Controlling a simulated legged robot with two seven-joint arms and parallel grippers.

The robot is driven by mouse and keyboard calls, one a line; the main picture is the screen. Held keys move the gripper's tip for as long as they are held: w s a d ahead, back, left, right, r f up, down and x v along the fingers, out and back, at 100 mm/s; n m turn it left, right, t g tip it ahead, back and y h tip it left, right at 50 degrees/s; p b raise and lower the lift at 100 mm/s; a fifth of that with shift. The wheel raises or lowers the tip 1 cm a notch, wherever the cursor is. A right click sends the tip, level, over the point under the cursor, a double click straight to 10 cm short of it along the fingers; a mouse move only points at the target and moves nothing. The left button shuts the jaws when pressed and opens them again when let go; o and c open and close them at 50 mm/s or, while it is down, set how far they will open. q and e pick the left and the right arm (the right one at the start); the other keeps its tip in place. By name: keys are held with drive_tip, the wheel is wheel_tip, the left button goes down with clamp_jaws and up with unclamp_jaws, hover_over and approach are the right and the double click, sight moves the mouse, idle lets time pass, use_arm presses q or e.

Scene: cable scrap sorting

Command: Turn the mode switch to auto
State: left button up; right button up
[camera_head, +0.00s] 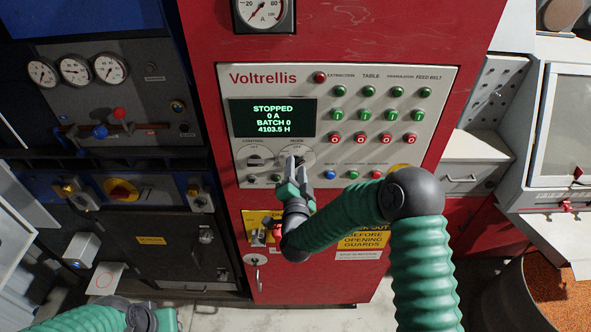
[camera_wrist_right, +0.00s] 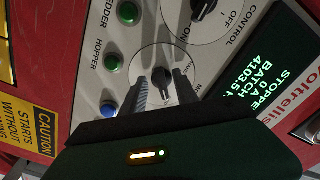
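The mode switch is a small black knob on a round light dial (camera_head: 312,154) on the Voltrellis panel, right of the control switch (camera_head: 255,161). In the head view my right gripper (camera_head: 292,168) is in front of the dial and hides most of the knob. In the right wrist view the mode knob (camera_wrist_right: 162,79) shows between the two fingertips (camera_wrist_right: 160,83), with a gap on each side; the gripper is open. Whether the fingertips reach past the knob's face, I cannot tell. My left gripper (camera_head: 150,318) is at the bottom left edge, mostly cut off, far from the panel.
The display (camera_head: 272,117) reads STOPPED, 0 A, BATCH 0. Green and red push buttons (camera_head: 387,139) fill the panel's right side. A blue button (camera_head: 330,174) sits right of the gripper. A yellow lockout sign (camera_head: 362,240) is below, partly behind my right arm.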

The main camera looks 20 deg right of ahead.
drive_tip(key=b+v, duration=0.5)
drive_tip(key=v, duration=1.1)
drive_tip(key=shift+s+b, duration=0.3)
drive_tip(key=shift+s, duration=0.05)
drive_tip(key=shift+a, duration=0.1)
